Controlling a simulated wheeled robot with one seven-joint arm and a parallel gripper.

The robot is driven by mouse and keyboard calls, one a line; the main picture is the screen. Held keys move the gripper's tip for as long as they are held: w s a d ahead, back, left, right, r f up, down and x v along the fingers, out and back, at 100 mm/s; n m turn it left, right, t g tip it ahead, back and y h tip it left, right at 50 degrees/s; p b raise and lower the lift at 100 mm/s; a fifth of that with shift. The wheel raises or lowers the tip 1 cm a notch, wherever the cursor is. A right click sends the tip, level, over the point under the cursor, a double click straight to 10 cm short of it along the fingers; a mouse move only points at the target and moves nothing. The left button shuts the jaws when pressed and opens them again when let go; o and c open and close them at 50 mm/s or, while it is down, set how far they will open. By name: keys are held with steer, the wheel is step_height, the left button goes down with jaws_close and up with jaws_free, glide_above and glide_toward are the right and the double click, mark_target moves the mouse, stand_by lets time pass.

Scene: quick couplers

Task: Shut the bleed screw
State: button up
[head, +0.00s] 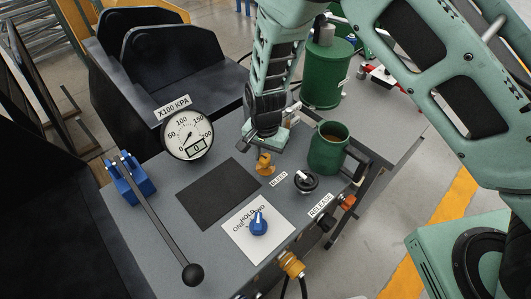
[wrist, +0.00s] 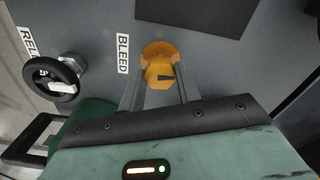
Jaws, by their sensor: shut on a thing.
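The bleed screw is a yellow-orange knob (head: 265,163) on the grey panel (head: 155,200), beside the BLEED label (head: 279,179). In the wrist view the screw (wrist: 158,74) has a round base and a raised head with a dark pointer mark pointing right. My gripper (head: 262,147) comes down on the screw from above. In the wrist view my gripper's two fingers (wrist: 160,85) stand on either side of the screw's head and are shut on it. The fingertips are partly hidden in the head view.
A black release knob (head: 306,181) and a green mug (head: 328,150) stand close on the right. A pressure gauge (head: 187,134) reads 0. A blue selector knob (head: 258,223) and a long black lever (head: 165,225) are nearer the front and left. A green canister (head: 324,75) stands behind.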

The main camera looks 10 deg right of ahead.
mark_target(265, 158)
steer(key=shift+r+m, duration=0.1)
steer(key=shift+m, duration=0.6)
steer(key=o, duration=1)
steer(key=shift+c, duration=0.2)
step_height(265, 158, up, 17)
steer(key=b, duration=0.1)
steer(key=shift+r+b, duration=0.15)
steer(key=shift+b, duration=0.2)
